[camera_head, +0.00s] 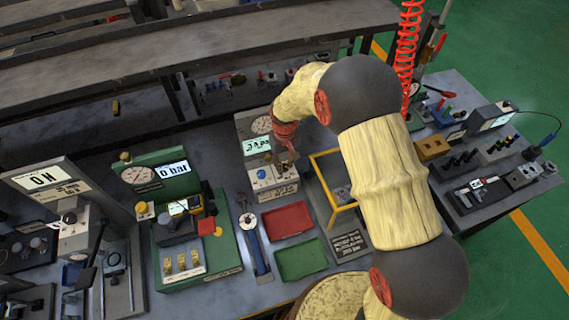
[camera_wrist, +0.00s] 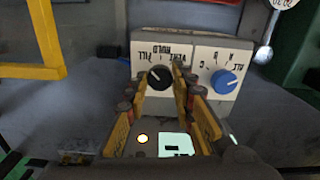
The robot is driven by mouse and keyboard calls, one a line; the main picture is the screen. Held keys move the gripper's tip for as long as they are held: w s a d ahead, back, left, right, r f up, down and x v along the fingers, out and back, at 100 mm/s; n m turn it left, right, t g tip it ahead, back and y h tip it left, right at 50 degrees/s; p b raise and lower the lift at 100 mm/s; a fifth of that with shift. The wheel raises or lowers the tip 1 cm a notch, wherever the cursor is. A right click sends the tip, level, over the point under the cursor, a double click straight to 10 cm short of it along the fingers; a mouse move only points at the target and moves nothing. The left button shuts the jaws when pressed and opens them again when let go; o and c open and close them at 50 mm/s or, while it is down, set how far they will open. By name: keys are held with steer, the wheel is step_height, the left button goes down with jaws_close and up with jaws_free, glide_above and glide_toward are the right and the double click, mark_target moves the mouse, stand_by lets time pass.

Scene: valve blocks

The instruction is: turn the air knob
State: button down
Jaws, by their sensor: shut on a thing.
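A white panel box (camera_head: 275,190) stands on the table below my gripper (camera_head: 284,155) in the head view. In the wrist view (camera_wrist: 192,50) the panel carries a black knob (camera_wrist: 159,76) with upside-down lettering that seems to read FILL, HOLD and VENT. Beside it is a blue knob (camera_wrist: 223,81) marked with letters and ALL. My gripper's fingertips (camera_wrist: 160,90) are on both sides of the black knob, shut on it. The black knob's white pointer line shows; its lower part is partly hidden. The blue knob is clear of the fingers.
A yellow frame (camera_head: 330,180) stands close to the right of the panel box. Red (camera_head: 287,220) and green (camera_head: 300,260) trays lie in front. A green gauge station reading 0 bar (camera_head: 172,172) is at left. A lit display (camera_head: 256,146) is behind the knobs.

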mark_target(284, 167)
stand_by(0.5)
steer(key=c, duration=1.5)
jaws_free()
step_height(284, 167, up, 12)
steer(key=shift+f, duration=0.1)
